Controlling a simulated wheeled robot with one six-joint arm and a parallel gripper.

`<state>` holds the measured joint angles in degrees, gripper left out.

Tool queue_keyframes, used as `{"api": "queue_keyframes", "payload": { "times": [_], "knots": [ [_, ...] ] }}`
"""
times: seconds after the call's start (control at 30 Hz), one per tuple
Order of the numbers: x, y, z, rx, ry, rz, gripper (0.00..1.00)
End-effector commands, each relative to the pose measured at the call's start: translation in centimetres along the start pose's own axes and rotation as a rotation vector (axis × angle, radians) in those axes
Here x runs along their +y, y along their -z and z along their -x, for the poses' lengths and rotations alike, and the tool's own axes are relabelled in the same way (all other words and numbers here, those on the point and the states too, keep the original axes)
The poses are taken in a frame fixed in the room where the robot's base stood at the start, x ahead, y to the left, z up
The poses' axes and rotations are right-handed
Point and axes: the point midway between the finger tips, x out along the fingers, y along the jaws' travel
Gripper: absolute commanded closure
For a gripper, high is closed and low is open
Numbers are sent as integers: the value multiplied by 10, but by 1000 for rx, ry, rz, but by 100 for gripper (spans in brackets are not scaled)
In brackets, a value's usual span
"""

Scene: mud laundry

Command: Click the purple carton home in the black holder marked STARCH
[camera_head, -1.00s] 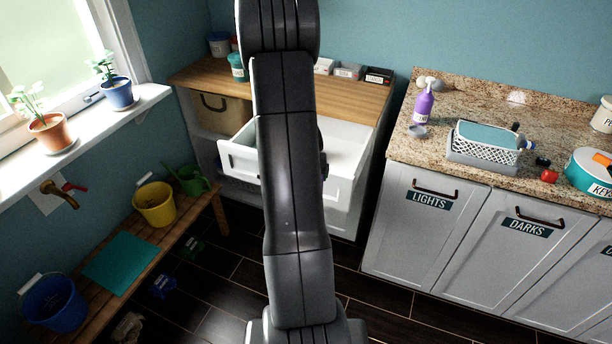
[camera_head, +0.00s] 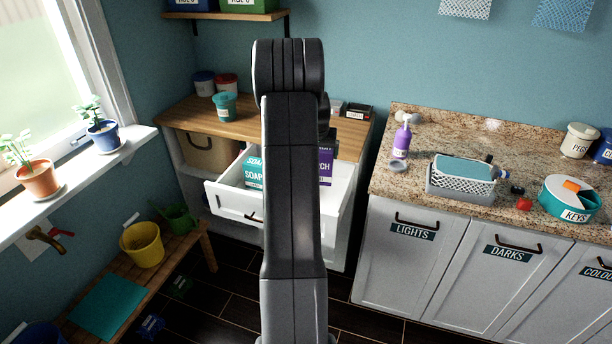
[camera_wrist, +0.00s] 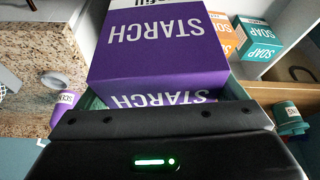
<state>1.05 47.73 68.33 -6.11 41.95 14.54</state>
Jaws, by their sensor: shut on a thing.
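The purple carton (camera_wrist: 160,45), marked STARCH, fills the upper middle of the wrist view, its lettering upside down. My gripper (camera_wrist: 160,112) is shut on it at the bottom of that view; the fingertips are mostly hidden. In the head view, my arm hides the gripper, and part of the purple carton (camera_head: 326,166) shows just right of the arm, over the open drawer. A small black holder (camera_head: 357,111) stands on the wooden counter right of the arm; its label is too small to read.
The white drawer (camera_head: 232,199) is open, with a teal soap carton (camera_head: 253,172) at its left. Orange (camera_wrist: 222,28) and teal (camera_wrist: 258,40) cartons sit beside the purple one. The granite counter (camera_head: 405,180) at right holds a purple bottle (camera_head: 402,140) and a basket (camera_head: 460,184).

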Motion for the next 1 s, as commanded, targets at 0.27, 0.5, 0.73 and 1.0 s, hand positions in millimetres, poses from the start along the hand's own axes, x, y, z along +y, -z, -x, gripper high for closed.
{"api": "queue_keyframes", "payload": {
  "times": [0.27, 0.5, 0.73, 1.0],
  "knots": [
    [24, 74, 8, 5, -31, -75, 47],
    [40, 123, 13, 4, -52, -127, 47],
    [49, 153, 16, 3, -66, -158, 47],
    [55, 170, 20, 2, -73, -176, 47]
  ]
}}
